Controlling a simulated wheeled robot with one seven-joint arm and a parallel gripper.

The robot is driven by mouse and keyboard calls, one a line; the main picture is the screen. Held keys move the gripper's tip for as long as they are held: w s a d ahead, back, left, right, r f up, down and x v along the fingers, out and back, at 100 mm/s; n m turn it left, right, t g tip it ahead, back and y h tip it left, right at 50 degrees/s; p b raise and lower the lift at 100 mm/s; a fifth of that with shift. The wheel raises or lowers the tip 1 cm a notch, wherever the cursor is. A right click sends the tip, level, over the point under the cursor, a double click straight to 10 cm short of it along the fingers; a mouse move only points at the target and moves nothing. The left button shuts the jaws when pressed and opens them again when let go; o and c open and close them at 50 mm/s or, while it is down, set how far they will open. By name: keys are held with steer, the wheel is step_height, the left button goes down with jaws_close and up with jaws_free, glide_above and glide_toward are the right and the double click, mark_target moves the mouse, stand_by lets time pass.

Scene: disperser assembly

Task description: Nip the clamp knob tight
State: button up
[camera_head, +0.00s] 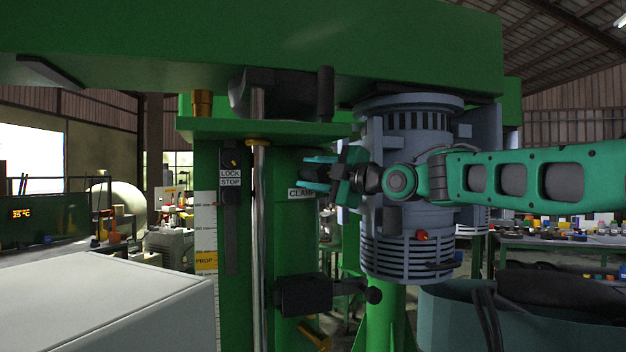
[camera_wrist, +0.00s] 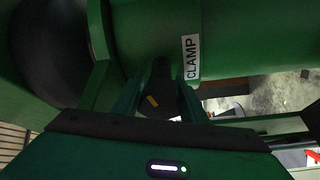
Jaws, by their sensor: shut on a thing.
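The clamp knob (camera_wrist: 160,92) is dark with a small yellow mark, seen in the wrist view beside the white CLAMP label (camera_wrist: 192,57) on a green column. My gripper (camera_wrist: 158,108) has its two fingers on either side of the knob and is shut on it. In the head view my gripper (camera_head: 322,172) reaches in from the right to the green column (camera_head: 290,235), next to the CLAMP label (camera_head: 302,193). The knob is mostly hidden there behind my gripper.
A grey finned motor housing (camera_head: 410,245) stands close behind my wrist. A black block (camera_head: 305,296) with a ball-ended lever (camera_head: 373,295) sits lower on the column. A steel rod (camera_head: 259,230) runs upright left of the label. A white box top (camera_head: 100,295) is at front left.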

steer(key=shift+f, duration=0.2)
steer(key=m, duration=0.3)
steer(key=m+t, duration=0.1)
steer(key=m, duration=0.2)
steer(key=shift+w+r+m, duration=0.1)
steer(key=shift+r+m, duration=0.1)
steer(key=shift+m, duration=0.2)
steer(key=m, duration=0.2)
steer(key=m+t, duration=0.1)
steer(key=m, duration=0.1)
steer(key=shift+d+t+h, duration=0.1)
steer(key=shift+t+h, duration=0.2)
steer(key=shift+h, duration=0.1)
steer(key=m+t+h, duration=0.1)
steer(key=m, duration=0.3)
steer(key=shift+w+d+r+m, duration=0.1)
steer(key=shift+m, duration=0.3)
steer(key=m+t+h, duration=0.1)
steer(key=m, duration=0.4)
steer(key=shift+w+d, duration=0.1)
steer(key=shift+d, duration=0.05)
steer(key=shift+w+d+m+h, duration=0.1)
steer(key=shift+m+h, duration=0.5)
steer(key=shift+m, duration=1.2)
